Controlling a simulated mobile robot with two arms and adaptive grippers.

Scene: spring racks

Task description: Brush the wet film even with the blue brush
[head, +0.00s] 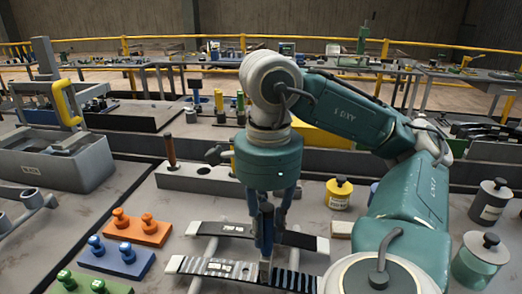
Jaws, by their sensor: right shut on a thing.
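My right gripper (267,246) points straight down over the rack at the lower middle. It is shut on the blue brush (267,213), whose dark blue handle shows between the fingers. The brush stands upright, and its pale lower end reaches down at the front leaf spring (222,268); I cannot tell whether it touches. My left gripper is not in view.
Orange (135,228), blue (116,260) and green (85,284) knobbed blocks stand at left. A grey block (190,177) with a brown-handled tool (170,150) is behind. A grey bin (65,165) is far left.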

